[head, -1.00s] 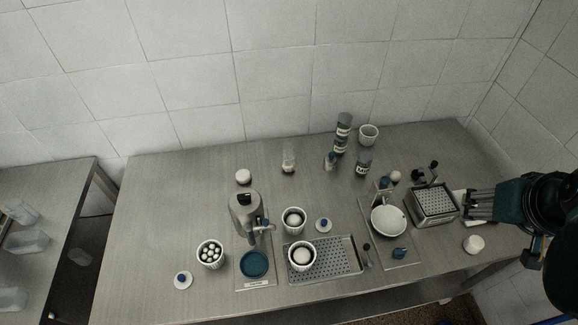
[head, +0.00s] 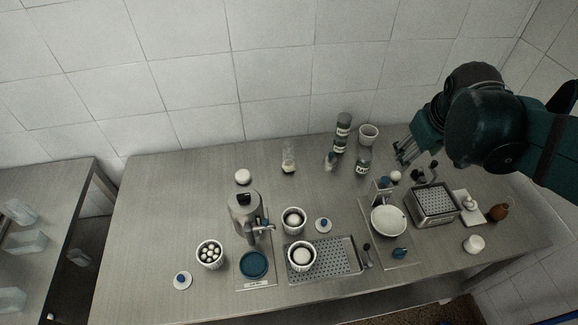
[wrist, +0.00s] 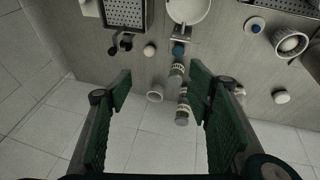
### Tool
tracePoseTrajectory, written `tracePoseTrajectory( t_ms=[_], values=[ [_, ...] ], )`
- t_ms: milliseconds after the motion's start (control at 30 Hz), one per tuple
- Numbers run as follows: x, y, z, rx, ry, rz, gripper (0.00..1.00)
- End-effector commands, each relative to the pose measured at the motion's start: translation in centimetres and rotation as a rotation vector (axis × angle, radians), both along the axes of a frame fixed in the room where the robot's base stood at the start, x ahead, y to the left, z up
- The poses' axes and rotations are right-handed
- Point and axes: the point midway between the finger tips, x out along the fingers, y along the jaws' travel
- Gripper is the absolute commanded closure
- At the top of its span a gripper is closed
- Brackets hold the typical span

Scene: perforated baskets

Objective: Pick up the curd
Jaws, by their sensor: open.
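Several white lumps could be the curd, and I cannot tell which one is meant. One white ball sits in a ribbed white cup (head: 302,256) on the perforated tray, and another in a cup (head: 293,220) behind it. Loose white lumps lie at the back left (head: 243,176), at the front right (head: 474,244) and near the back right (head: 395,176). My gripper (head: 403,155) is open and empty above the back right of the table.
Dark labelled bottles (head: 342,133) stand near the back, beside the empty cup. A perforated metal basket (head: 435,205) and a white dish (head: 389,221) stand on the right. A metal jug (head: 245,213) stands left of centre. The table's far left is clear.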

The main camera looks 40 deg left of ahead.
Motion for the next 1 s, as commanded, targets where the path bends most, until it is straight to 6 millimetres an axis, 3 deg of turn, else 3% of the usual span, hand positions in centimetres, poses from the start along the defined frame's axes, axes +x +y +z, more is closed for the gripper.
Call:
tracePoseTrajectory(
  t_ms=[467,1000],
  values=[
    [2.3,11.6,-4.3,-0.094,0.035,0.244,0.49],
    [1.6,25.2,-11.3,-0.204,0.068,0.519,0.49]
  ],
)
